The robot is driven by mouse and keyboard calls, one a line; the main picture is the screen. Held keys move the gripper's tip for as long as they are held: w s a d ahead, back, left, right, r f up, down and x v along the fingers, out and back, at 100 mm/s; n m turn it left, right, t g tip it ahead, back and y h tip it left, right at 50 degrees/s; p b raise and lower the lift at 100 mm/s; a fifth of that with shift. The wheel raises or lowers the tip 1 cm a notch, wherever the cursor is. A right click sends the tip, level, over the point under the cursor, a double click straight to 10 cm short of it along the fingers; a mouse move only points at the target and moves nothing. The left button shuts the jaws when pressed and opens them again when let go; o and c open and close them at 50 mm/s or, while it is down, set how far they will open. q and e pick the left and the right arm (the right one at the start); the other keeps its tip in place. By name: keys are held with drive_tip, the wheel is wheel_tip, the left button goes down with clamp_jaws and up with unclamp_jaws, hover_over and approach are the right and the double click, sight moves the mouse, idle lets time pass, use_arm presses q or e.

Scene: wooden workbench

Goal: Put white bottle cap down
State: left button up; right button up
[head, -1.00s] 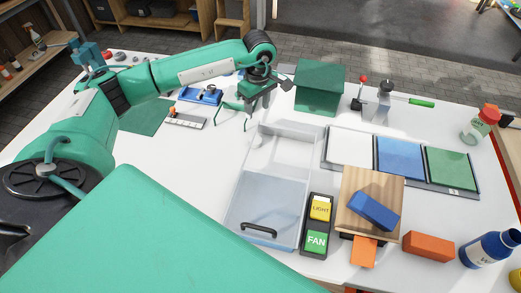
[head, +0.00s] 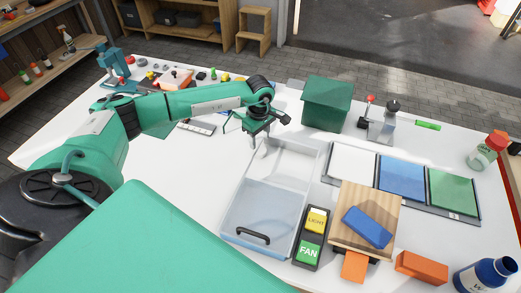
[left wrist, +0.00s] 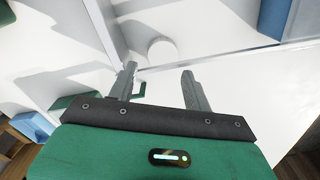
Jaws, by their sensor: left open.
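The white bottle cap (left wrist: 162,50) is a short white cylinder in the left wrist view. It stands just beyond and between the two fingertips, near the edge of a clear wall. I cannot tell whether it rests inside or outside that wall. In the head view I cannot make the cap out against the white table. My left gripper (head: 256,137) is open at the far end of the clear tray; its spread fingers also show in the left wrist view (left wrist: 158,72), with nothing between them. My right gripper is not in view.
The clear tray (head: 232,207) with a black handle lies below my left gripper. A green box (head: 328,103) stands to its right, behind white, blue and green panels. LIGHT and FAN switches (head: 312,237) and a wooden block with a blue brick (head: 367,227) are nearer.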

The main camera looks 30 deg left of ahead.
sight(260, 150)
use_arm(q)
drive_tip(key=f, duration=0.2)
drive_tip(key=f+p, duration=0.1)
drive_tip(key=shift+s+d+f, duration=0.15)
drive_tip(key=shift+d+f, duration=0.2)
drive_tip(key=shift+f, duration=0.45)
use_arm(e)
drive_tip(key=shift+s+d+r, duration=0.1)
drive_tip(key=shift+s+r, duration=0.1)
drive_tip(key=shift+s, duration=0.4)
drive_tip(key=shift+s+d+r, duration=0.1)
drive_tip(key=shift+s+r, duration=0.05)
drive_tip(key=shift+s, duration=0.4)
use_arm(q)
drive_tip(key=shift+c, duration=0.2)
drive_tip(key=c, duration=0.8)
drive_tip(key=shift+o, duration=0.2)
drive_tip(key=shift+r, duration=0.15)
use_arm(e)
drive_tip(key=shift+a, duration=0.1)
